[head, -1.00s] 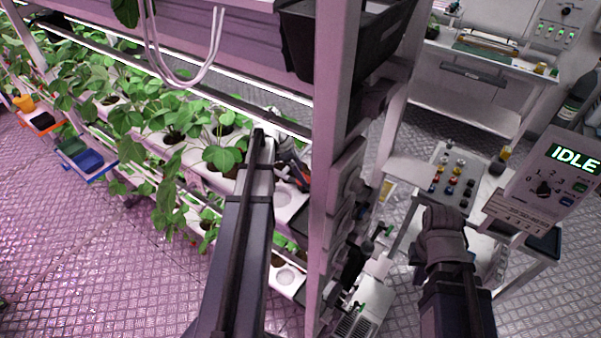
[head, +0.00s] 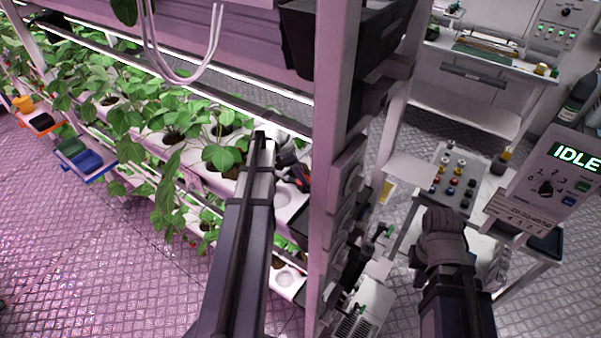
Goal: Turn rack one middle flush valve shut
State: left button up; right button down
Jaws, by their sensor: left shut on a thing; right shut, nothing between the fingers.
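My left arm reaches in along the rack's end post, and its gripper (head: 291,168) is at the end of the middle white growing channel (head: 284,199). It is shut on a small dark and red part (head: 301,182), which looks like the middle flush valve's handle. The arm and gripper hide most of the valve, so its angle cannot be told. My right gripper (head: 441,217) is shut and empty, in front of the small trolley on the right. Its fingertips are mostly hidden behind its own wrist.
The rack's upright post (head: 331,130) stands just right of my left gripper. Leafy plants (head: 170,120) fill the channels to the left. A trolley (head: 433,178) with coloured knobs and a control box reading IDLE (head: 556,175) stand right. A dark bin (head: 300,45) hangs above.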

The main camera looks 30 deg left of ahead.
pick_arm(q)
grip_shut()
jog(key=shift+w+m, duration=0.1)
jog(key=shift+m, duration=0.2)
jog(key=m, duration=0.2)
jog(key=m+g, duration=0.1)
jog(key=shift+w+a+m+h, duration=0.15)
jog(key=shift+w+m+h, duration=0.05)
jog(key=shift+m+h, duration=0.2)
jog(key=shift+w+m+g, duration=0.1)
jog(key=shift+m+g, duration=1)
jog(key=shift+m, duration=1.1)
jog(key=o, duration=0.9)
grip_release()
